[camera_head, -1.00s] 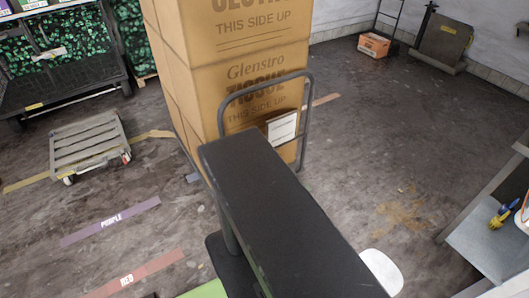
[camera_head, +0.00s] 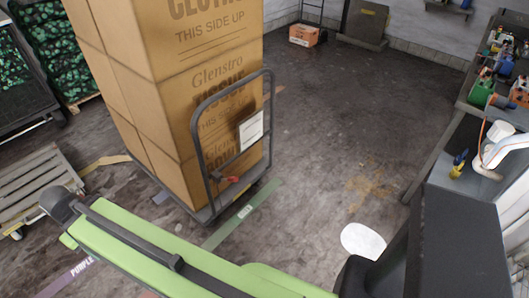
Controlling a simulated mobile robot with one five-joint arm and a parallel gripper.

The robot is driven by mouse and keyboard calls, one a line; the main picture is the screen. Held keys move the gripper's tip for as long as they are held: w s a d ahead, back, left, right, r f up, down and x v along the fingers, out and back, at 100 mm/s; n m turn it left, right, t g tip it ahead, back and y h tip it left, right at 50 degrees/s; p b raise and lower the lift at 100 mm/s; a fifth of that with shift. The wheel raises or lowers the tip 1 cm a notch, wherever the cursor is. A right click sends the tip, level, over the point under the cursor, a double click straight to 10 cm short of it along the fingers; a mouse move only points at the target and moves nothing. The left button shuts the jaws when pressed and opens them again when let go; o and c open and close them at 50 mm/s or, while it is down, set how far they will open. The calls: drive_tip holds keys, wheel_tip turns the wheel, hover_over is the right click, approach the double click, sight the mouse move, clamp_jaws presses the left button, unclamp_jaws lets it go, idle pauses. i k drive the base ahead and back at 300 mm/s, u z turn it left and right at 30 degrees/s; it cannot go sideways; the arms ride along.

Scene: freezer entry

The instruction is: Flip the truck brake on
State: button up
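The truck is a flat trolley with a dark tubular handle (camera_head: 231,88), standing left of centre. It carries a tall stack of cardboard boxes (camera_head: 165,75). A small red lever (camera_head: 231,180) shows low at the handle side of the truck, likely the brake; I cannot tell its setting. A white label (camera_head: 250,131) hangs on the handle frame. My green arm link crosses the foreground in front of the truck, below the lever in the picture. I cannot make out my gripper or its fingers in this view.
A slatted cart (camera_head: 35,188) stands at the left, beside a rack of green goods (camera_head: 45,45). A workbench (camera_head: 438,135) with tools is at the right. Open floor (camera_head: 325,115) lies between the truck and the bench. An orange box (camera_head: 303,36) sits at the back.

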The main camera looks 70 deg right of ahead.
sight(230, 179)
drive_tip(key=u, duration=0.15)
drive_tip(key=k, duration=0.15)
drive_tip(key=z, duration=1.9)
drive_tip(key=k, duration=0.75)
drive_tip(key=u, duration=0.25)
drive_tip(key=i, duration=0.75)
drive_tip(key=z, duration=0.1)
drive_tip(key=k, duration=0.7)
drive_tip(key=u, duration=0.25)
drive_tip(key=i, duration=0.7)
drive_tip(key=z, duration=0.15)
